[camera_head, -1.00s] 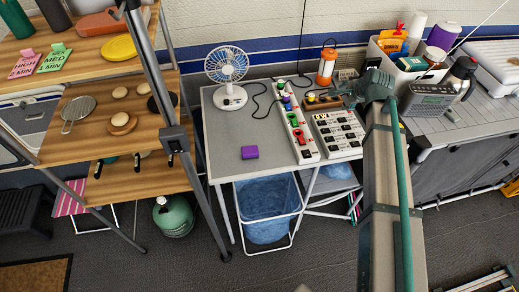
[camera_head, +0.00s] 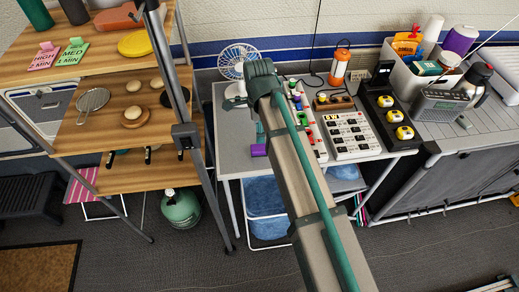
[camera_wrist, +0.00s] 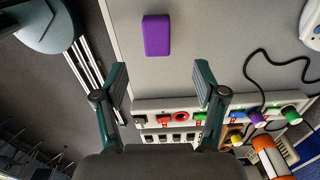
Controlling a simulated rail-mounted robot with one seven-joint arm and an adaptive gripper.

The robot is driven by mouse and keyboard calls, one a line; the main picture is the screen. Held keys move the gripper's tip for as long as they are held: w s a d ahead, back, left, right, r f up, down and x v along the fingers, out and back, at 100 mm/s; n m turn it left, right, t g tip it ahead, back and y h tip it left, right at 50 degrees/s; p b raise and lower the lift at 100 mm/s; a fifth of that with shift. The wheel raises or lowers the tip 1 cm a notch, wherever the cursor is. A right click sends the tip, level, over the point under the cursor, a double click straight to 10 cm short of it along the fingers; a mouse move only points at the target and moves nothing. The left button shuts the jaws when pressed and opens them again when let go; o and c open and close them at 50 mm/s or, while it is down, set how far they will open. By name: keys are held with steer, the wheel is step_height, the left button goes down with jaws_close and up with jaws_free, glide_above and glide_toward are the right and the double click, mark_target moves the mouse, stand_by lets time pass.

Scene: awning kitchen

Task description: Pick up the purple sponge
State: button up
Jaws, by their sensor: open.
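The purple sponge (camera_wrist: 157,35) lies flat on the grey table (camera_wrist: 205,72) in the wrist view, ahead of my gripper and apart from it. In the head view the sponge (camera_head: 259,150) shows only in part, at the left edge of my arm. My gripper (camera_wrist: 160,75) is open and empty in the wrist view, its two green fingers spread wide with the sponge beyond the gap between them. In the head view my arm hides most of the gripper.
A power strip (camera_wrist: 240,115) with coloured knobs lies near the fingers. A switch panel (camera_head: 350,135) stands beside it. A white fan (camera_head: 238,62) is at the table's back left. A shelf rack (camera_head: 130,175) stands to the left. The table around the sponge is clear.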

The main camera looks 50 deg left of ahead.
mark_target(259, 148)
step_height(259, 148, down, 5)
steer(key=shift+r+p, duration=0.2)
steer(key=shift+p, duration=0.2)
steer(key=shift+s+d+f+p, duration=0.1)
steer(key=shift+f+p, duration=0.4)
steer(key=shift+f, duration=0.8)
steer(key=shift+s+d+f+p, duration=0.1)
steer(key=shift+f+p, duration=0.4)
steer(key=shift+f, duration=0.75)
steer(key=c, duration=1)
